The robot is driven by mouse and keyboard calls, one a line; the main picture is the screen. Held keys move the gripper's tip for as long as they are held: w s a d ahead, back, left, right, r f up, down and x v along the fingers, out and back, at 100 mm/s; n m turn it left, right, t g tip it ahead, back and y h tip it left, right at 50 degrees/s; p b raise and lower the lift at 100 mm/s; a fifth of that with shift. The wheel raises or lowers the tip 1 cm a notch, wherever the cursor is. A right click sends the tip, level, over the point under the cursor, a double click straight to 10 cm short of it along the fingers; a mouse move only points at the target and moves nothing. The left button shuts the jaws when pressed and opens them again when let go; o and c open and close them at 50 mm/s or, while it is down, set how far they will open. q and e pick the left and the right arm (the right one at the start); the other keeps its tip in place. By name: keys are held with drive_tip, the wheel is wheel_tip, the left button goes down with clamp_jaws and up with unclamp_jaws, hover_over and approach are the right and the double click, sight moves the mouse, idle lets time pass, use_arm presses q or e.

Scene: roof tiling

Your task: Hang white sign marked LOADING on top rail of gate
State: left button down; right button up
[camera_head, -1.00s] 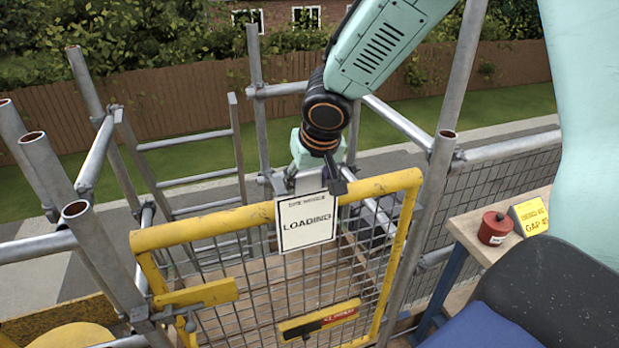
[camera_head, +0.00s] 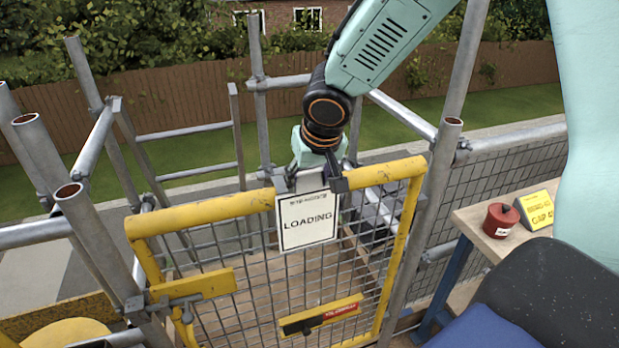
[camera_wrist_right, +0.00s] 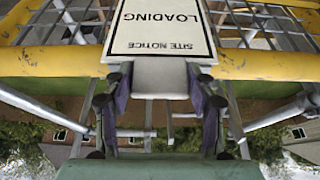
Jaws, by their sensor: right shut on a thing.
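The white sign (camera_head: 308,222) marked LOADING hangs upright in front of the yellow gate's top rail (camera_head: 215,212), near its middle. My right gripper (camera_head: 312,180) is above the rail and shut on the sign's upper tab. In the right wrist view the sign (camera_wrist_right: 160,30) appears upside down, its pale tab (camera_wrist_right: 160,78) between the purple pads of my right gripper (camera_wrist_right: 160,95). The sign overlaps the rail in both views; whether its back touches or hooks the rail is hidden. My left gripper is not in view.
Scaffold tubes (camera_head: 95,245) stand at left, and another upright (camera_head: 425,220) is close right of the gate. Wire mesh fills the gate below the rail.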

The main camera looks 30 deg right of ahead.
drive_tip(key=o, duration=1.7)
drive_tip(key=v, duration=0.7)
drive_tip(key=shift+r, duration=0.25)
drive_tip(key=shift+f, duration=0.1)
